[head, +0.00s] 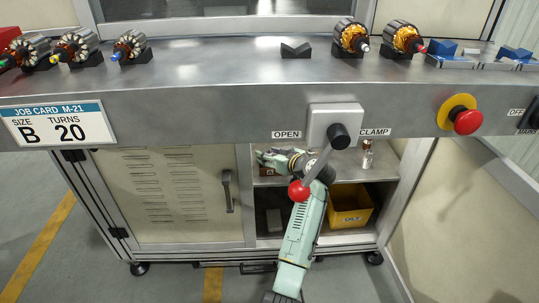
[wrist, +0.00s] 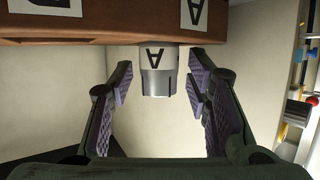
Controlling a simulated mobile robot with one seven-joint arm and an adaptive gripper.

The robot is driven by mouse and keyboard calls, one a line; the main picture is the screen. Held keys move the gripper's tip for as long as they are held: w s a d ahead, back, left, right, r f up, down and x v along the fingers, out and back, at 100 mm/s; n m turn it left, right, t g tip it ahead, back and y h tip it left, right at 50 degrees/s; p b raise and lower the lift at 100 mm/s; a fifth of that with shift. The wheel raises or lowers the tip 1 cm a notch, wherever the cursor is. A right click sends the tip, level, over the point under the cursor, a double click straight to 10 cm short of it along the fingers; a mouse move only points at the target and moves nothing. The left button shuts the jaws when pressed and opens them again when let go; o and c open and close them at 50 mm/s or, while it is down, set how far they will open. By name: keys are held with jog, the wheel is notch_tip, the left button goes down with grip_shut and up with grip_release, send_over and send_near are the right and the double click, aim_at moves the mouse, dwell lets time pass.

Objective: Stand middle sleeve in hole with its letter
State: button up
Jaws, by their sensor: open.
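A silver sleeve (wrist: 157,78) with a black letter A is in the middle of the wrist view, which shows the letters upside down. One end meets the edge of a brown block (wrist: 115,30); I cannot tell how deep it sits. A white A label (wrist: 194,12) is on the block near the sleeve, and another label (wrist: 48,5) is cut off at the top left. My gripper (wrist: 160,74) is open, with a finger on each side of the sleeve and gaps between.
A small metallic cylinder (head: 367,155) stands on the cabinet shelf (head: 350,173) to the right. A yellow bin (head: 350,208) is below. A red-knobbed lever (head: 316,172) hangs before my arm. The bench edge (head: 220,118) is above; a closed door (head: 175,200) is left.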

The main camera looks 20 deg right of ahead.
jog(key=shift+r, duration=0.1)
jog(key=v, duration=1.2)
